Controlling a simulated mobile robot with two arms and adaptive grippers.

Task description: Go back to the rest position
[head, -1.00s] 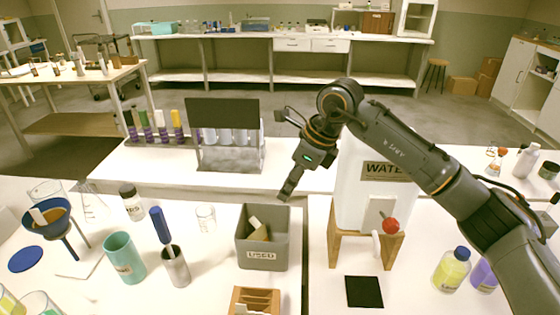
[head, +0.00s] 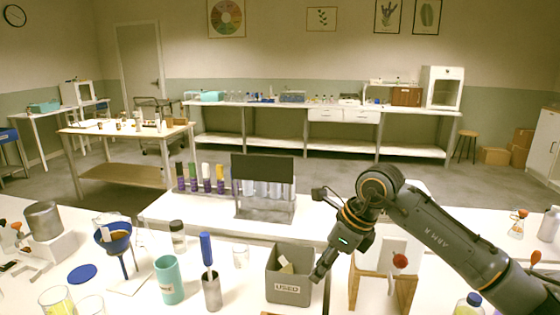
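My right gripper (head: 318,274) hangs from the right arm, just above and beside the right rim of the grey bin labelled "USED" (head: 288,291). Its fingers point down and look close together, but they are too small and dark to tell whether they are open or shut. I see nothing hanging from it. Light strips lie inside the bin. My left gripper and arm are not in the head view.
A wooden stand (head: 403,285) is partly behind my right arm. Left of the bin stand a metal cup (head: 212,293), a teal cup (head: 170,281) and a funnel (head: 113,238).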

